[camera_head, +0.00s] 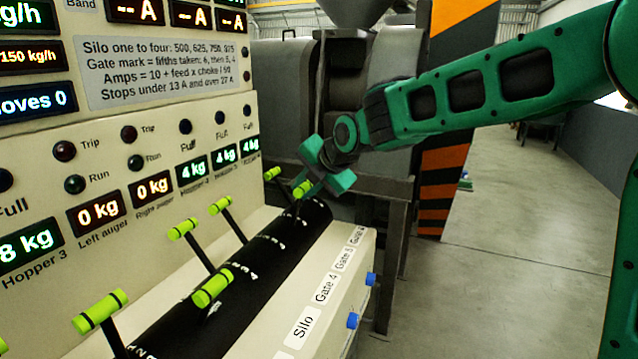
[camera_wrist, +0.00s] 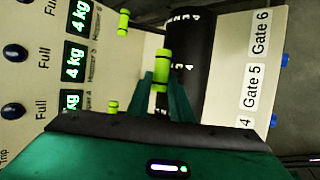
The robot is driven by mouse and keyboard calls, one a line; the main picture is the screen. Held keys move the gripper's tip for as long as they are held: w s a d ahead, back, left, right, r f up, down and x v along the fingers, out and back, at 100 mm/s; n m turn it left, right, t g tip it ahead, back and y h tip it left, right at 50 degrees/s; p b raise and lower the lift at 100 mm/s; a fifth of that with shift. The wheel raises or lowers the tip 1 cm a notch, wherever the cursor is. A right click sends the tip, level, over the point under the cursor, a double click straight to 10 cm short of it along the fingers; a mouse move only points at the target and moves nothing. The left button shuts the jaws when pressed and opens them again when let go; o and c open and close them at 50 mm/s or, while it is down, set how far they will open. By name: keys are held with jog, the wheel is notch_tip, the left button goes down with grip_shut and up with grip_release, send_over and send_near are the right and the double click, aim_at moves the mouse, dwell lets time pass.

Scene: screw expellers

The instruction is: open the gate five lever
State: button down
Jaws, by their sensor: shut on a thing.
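The gate five lever has a lime-green grip (camera_wrist: 161,68) in the wrist view, level with the "Gate 5" label (camera_wrist: 253,88). My gripper (camera_wrist: 162,85) is shut on this grip, with one green finger on each side. In the head view, the gripper (camera_head: 306,190) reaches the console from the right, and part of the held grip (camera_head: 302,188) shows at the fingers.
Other lime-grip levers stand close by: one behind (camera_head: 271,173), several towards the near end, including one (camera_head: 212,288) tilted over the drum. The upright display panel (camera_head: 160,110) borders the levers. Blue knobs (camera_head: 371,278) line the console's front edge. Open floor (camera_head: 500,270) lies right.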

jog(key=shift+s+d+f, duration=0.2)
jog(key=shift+d+f, duration=0.2)
jog(key=shift+f, duration=0.3)
jog(key=shift+d, duration=0.1)
jog(key=c, duration=1.9)
grip_release()
jog(key=o, duration=0.3)
jog(key=shift+w, duration=0.2)
jog(key=shift+s+r, duration=0.1)
jog(key=shift+r, duration=0.1)
jog(key=v, duration=1)
jog(key=shift+s+r, duration=0.1)
jog(key=shift+r, duration=0.1)
